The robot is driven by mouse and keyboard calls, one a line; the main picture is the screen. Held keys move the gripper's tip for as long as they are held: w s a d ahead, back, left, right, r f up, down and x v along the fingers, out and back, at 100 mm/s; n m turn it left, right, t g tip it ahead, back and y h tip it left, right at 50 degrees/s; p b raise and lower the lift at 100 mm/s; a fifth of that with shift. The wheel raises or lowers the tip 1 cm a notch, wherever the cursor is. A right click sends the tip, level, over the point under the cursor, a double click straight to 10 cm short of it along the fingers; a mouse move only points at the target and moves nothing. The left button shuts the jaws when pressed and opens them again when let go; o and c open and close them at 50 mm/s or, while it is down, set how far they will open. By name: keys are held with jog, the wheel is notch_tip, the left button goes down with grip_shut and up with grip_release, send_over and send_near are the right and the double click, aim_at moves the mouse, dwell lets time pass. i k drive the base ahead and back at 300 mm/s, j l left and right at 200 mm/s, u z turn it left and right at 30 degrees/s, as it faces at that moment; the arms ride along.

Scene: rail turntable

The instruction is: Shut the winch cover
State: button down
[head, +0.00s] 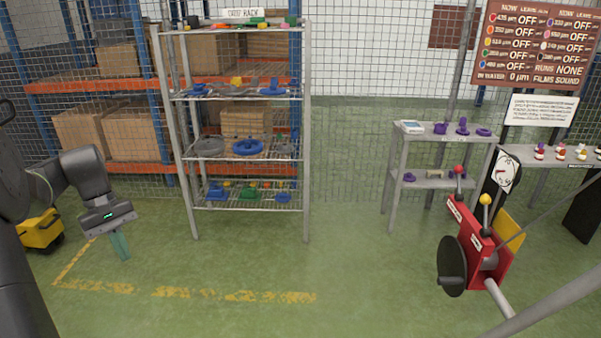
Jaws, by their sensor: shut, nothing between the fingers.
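A red winch-like unit (489,258) stands at the lower right, with a black disc (451,266) on its left side. Two levers rise from it, one with a red knob (458,169) and one with a yellow knob (486,199). A yellow panel (511,229) stands tilted at its right side; it may be the winch cover, but I cannot tell for sure. My gripper (120,246) hangs at the left over the green floor, pointing down, shut and empty. It is far from the red unit.
A wire shelf rack (305,130) with several coloured parts stands at the centre back. A grey table (451,139) with purple parts stands right of it. A grey bar crosses the lower right corner. The green floor (350,270) between my gripper and the red unit is clear.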

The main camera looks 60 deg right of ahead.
aim_at(505, 227)
jog(key=i+l+u, duration=0.1)
jog(key=l+u, duration=0.65)
jog(key=l+z, duration=0.1)
jog(key=l, duration=0.65)
jog(key=i+l+z, duration=0.15)
jog(key=l, duration=0.6)
jog(key=l+z, duration=0.1)
jog(key=l, duration=0.6)
jog(key=l+z, duration=1.4)
jog(key=i+l+z, duration=0.2)
jog(key=z, duration=0.25)
jog(key=l+z, duration=0.2)
jog(key=z, duration=0.25)
jog(key=l+z, duration=0.25)
jog(key=z, duration=0.2)
jog(key=l+z, duration=0.25)
jog(key=z, duration=0.25)
jog(key=l+z, duration=0.2)
jog(key=z, duration=0.25)
jog(key=i+l+z, duration=0.15)
jog(key=z, duration=1.15)
